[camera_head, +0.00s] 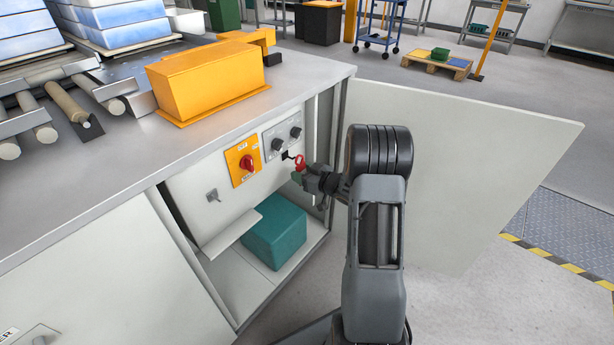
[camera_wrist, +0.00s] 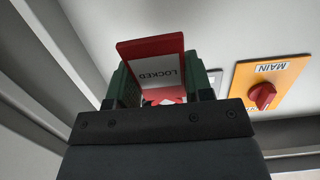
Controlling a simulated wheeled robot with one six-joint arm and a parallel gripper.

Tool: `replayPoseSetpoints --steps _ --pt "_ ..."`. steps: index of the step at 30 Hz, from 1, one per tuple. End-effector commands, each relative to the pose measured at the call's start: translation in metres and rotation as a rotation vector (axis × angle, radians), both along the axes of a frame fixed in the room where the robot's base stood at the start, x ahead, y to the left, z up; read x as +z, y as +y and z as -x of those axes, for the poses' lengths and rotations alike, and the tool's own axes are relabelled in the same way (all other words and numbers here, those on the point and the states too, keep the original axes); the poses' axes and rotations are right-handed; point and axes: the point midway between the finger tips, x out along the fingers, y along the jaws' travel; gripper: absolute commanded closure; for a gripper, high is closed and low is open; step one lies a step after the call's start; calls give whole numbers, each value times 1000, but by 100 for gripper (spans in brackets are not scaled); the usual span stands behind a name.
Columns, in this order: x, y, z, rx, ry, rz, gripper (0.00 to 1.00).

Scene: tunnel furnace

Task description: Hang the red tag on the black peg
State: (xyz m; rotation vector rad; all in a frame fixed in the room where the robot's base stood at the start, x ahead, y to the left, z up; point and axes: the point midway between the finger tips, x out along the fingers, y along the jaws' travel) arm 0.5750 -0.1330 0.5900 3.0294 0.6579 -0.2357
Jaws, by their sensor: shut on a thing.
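The red tag (camera_head: 300,162) is at the front of the control panel inside the open cabinet. In the wrist view the tag (camera_wrist: 152,63) shows a red edge and a pale face reading LOCKED, upside down. My gripper (camera_head: 303,174) is shut on the tag, with its green fingers on either side of it in the wrist view (camera_wrist: 157,82). A small black piece (camera_head: 286,155), which looks like the peg, shows just left of the tag on the panel. I cannot tell whether the tag touches it or is around it. The peg is not distinguishable in the wrist view.
An orange plate with a red MAIN switch (camera_head: 246,163) is left of the tag. Two black knobs (camera_head: 283,138) are above. A teal box (camera_head: 275,232) lies below in the cabinet. The open door (camera_head: 470,160) stands to the right of my arm.

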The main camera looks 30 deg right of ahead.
Motion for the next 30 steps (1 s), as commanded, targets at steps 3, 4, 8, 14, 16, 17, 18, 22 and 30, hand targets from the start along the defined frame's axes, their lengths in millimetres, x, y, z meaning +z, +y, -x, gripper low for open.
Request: replayPoseSetpoints --steps 3,4,8,14,16,17,18,22,30 --pt "-2 4 -7 2 -1 0 76" --pt "-2 4 -9 2 -1 0 76" --pt "-2 8 -16 1 -1 2 76" --pt "-3 12 -27 0 -1 0 76" --pt "-5 14 -29 1 -1 -1 76" --pt "-6 14 -30 1 -1 -1 76" --pt "-7 15 -31 1 0 0 76" --pt "-9 16 -35 0 0 0 76" --pt "-11 17 -38 0 -1 0 76"
